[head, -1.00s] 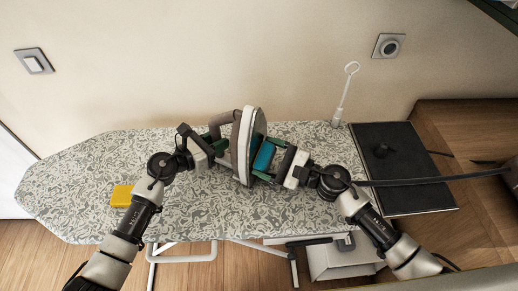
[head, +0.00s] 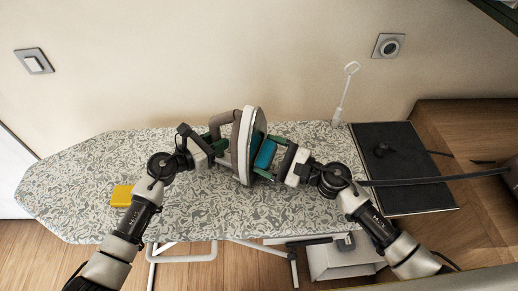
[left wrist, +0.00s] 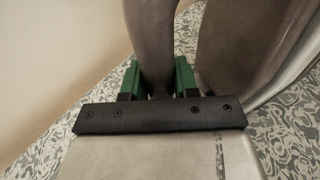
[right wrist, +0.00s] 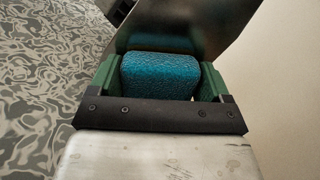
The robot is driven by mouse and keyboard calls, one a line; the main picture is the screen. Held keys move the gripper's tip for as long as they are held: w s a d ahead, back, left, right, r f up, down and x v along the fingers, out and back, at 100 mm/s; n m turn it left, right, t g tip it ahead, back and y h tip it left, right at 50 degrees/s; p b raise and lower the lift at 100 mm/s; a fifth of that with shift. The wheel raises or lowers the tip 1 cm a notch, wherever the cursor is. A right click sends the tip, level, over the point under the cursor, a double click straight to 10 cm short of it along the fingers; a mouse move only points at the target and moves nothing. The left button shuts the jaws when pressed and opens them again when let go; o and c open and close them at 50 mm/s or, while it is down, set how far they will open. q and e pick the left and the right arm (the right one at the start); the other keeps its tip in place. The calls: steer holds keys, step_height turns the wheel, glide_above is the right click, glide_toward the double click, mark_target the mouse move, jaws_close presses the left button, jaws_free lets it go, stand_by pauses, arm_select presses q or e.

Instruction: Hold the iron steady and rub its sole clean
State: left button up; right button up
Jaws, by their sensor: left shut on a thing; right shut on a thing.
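The iron (head: 239,150) is held on its side above the ironing board, with its sole facing right. My left gripper (head: 214,146) is shut on the iron's handle, which also shows between the green fingers in the left wrist view (left wrist: 155,50). My right gripper (head: 274,157) is shut on a teal sponge (head: 265,154). The sponge (right wrist: 160,77) sits between the green fingers in the right wrist view, close against the metal sole (right wrist: 175,28). Whether it touches the sole cannot be told for sure. The sole's near face is partly hidden by the sponge and gripper.
A patterned ironing board (head: 80,190) lies under both grippers. A yellow block (head: 121,196) is on its left part. A dark mat (head: 415,170) with a cord lies at right. A white stand with a loop (head: 344,95) rises at the back. A wall (head: 200,60) stands behind.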

steer(key=shift+w+d, duration=0.25)
steer(key=shift+s+d, duration=0.1)
steer(key=shift+v, duration=1.4)
arm_select(q)
steer(key=o, duration=0.9)
steer(key=shift+c, duration=0.2)
